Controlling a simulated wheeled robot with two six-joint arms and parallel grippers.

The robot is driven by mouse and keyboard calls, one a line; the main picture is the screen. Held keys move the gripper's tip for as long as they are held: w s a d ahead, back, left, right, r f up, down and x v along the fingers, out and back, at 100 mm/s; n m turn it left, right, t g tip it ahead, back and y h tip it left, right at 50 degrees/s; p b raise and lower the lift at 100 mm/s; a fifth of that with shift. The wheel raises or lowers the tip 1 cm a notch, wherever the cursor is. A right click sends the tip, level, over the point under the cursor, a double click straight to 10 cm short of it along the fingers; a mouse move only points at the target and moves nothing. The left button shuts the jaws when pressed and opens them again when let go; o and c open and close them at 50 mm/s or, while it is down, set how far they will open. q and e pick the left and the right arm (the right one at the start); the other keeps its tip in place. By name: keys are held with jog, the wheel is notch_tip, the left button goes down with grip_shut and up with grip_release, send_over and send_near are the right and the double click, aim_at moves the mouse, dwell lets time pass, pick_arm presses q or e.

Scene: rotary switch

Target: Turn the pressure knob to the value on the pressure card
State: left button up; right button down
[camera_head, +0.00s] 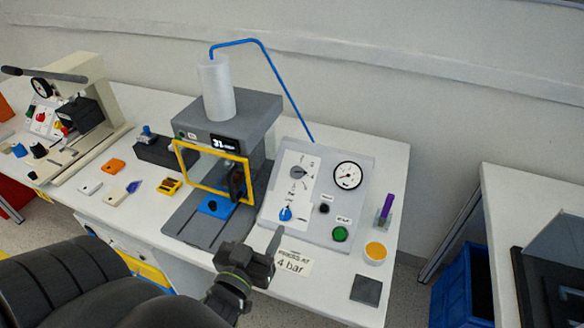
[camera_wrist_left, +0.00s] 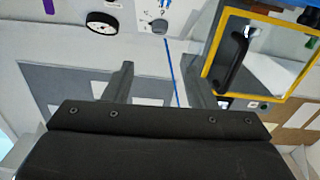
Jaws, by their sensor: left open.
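The grey rotary knob (camera_head: 297,172) sits on a white plate on the sloping control panel (camera_head: 345,237); its scale is too small to read. A blue knob (camera_head: 286,214) is lower on the same plate. The round gauge (camera_head: 347,175) is right of the grey knob. The pressure card (camera_head: 292,264) lies in front of the panel and reads "4 bar". My left gripper (camera_head: 270,250) is open and empty, in front of the panel beside the card, apart from both knobs. The left wrist view shows the grey knob (camera_wrist_left: 160,25) beyond the spread fingers (camera_wrist_left: 158,85) and the gauge (camera_wrist_left: 102,22).
Left of the panel stands a press with a yellow-framed guard (camera_head: 212,171). A black button (camera_head: 324,208) and green button (camera_head: 340,234) are on the panel. A purple item (camera_head: 386,206), orange-topped pot (camera_head: 375,252) and dark square (camera_head: 365,289) are at the right.

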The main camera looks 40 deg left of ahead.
pick_arm(q)
send_near(296, 172)
jog(key=x, duration=0.7)
jog(key=shift+w+a, duration=0.1)
jog(key=shift+w, duration=0.25)
jog(key=c, duration=1)
jog(key=shift+o, duration=0.2)
jog(key=m+h+p, duration=0.1)
jog(key=p, duration=0.1)
jog(key=m+p, duration=0.1)
jog(key=shift+a+r+h+p, duration=0.15)
jog(key=shift+r+h+p, duration=0.1)
jog(key=shift+h+p, duration=0.15)
jog(key=shift+f+m+h+p, duration=0.2)
jog(key=shift+m+h+p, duration=0.45)
jog(key=shift+m, duration=0.15)
